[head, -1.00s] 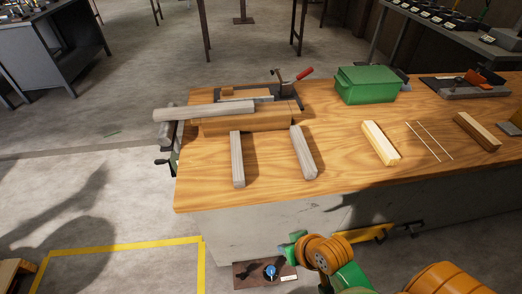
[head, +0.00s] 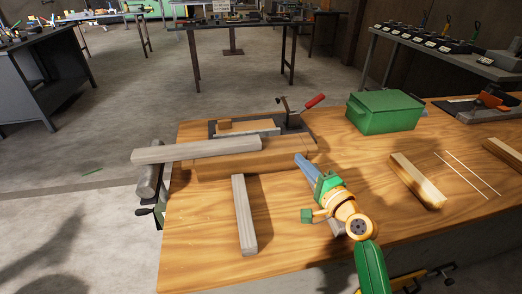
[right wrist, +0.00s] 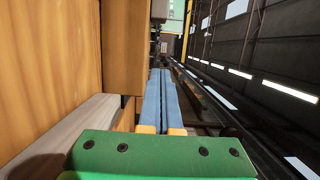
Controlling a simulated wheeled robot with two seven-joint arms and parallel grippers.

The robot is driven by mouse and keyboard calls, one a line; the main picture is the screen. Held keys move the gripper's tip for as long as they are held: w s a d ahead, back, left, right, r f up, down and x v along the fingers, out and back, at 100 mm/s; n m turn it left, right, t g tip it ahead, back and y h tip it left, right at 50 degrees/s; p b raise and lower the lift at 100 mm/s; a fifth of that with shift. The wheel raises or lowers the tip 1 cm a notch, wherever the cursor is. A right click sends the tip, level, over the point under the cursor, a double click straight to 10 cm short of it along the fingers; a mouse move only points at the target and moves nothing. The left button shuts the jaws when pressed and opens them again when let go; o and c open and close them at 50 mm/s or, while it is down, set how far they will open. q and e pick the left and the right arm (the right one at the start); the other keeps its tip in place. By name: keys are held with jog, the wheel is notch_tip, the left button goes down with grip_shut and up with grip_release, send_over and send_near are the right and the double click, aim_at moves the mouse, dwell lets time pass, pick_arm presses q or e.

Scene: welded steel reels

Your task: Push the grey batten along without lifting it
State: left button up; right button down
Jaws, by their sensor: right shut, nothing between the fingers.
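One grey batten (head: 244,215) lies on the wooden bench top, running from the brown block toward the front. Another grey batten (head: 195,151) lies across the block's left part and sticks out past the bench's left side. A third batten is mostly hidden behind my right arm in the head view; a greyish batten (right wrist: 60,137) shows beside my gripper in the right wrist view. My right gripper (head: 300,158) is shut and empty, its blue fingers pointing toward the block's right end. The fingers also show in the right wrist view (right wrist: 160,72). I cannot tell whether they touch anything. My left gripper is not in view.
The brown block (head: 225,166) has a red-handled clamp tool (head: 300,110) behind it. A green box (head: 385,111) stands to the right, with a pale wooden block (head: 417,180) in front of it. Bare bench lies between the first batten and my right arm.

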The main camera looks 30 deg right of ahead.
aim_at(269, 151)
jog(key=shift+f, duration=0.45)
jog(key=shift+w+r, duration=0.1)
jog(key=shift+r, duration=0.05)
jog(key=w+b, duration=0.1)
jog(key=w, duration=0.9)
jog(key=a, duration=0.1)
jog(key=a+p, duration=0.1)
jog(key=shift+w+a+r, duration=0.1)
jog(key=shift+w+a, duration=0.1)
jog(key=shift+a, duration=0.75)
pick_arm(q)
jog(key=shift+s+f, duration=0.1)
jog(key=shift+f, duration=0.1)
pick_arm(e)
jog(key=shift+w, duration=0.1)
